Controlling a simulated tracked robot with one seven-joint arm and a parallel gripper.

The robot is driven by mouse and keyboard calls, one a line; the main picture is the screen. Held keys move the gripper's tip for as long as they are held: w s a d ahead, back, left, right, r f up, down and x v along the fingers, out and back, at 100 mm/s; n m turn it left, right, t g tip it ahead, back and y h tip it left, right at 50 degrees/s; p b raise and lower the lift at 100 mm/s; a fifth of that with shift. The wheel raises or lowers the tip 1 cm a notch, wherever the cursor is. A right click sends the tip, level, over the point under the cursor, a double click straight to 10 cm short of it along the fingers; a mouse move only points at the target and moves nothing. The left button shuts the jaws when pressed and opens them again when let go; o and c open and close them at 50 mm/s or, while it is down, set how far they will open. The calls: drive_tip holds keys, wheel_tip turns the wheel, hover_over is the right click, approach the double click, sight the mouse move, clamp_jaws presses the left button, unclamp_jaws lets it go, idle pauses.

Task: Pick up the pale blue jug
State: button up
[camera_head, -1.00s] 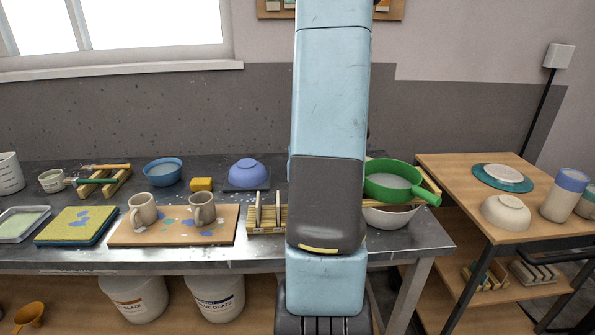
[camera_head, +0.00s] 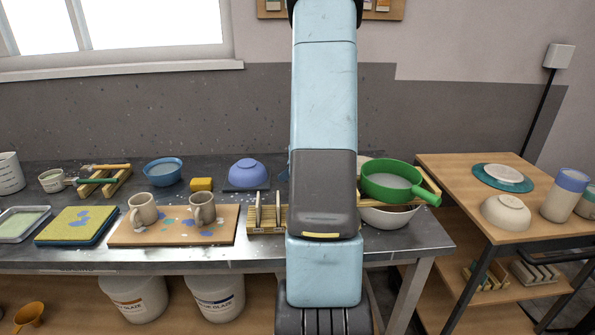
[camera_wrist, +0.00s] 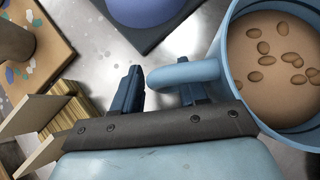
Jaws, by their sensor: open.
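The pale blue jug (camera_wrist: 229,60) is at the right of the wrist view, seen from above, partly cut off by the frame edge. It has a brown inside with several darker brown oval spots. Its handle (camera_wrist: 186,74) sticks out to the left, toward my gripper (camera_wrist: 160,88). My gripper is open; the handle's end reaches into the gap between the two fingers and covers part of the right finger. I cannot tell whether they touch.
A blue bowl (camera_head: 244,172) sits on a dark slab beyond my gripper. A slatted wooden rack (camera_head: 267,226) and a board with two mugs (camera_head: 172,233) are to the left. A green pan (camera_head: 388,186) rests over a white bowl (camera_head: 388,218) to the right.

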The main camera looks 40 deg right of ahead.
clamp_jaws()
idle(0.3)
drive_tip(key=shift+d, duration=0.1)
idle(1.0)
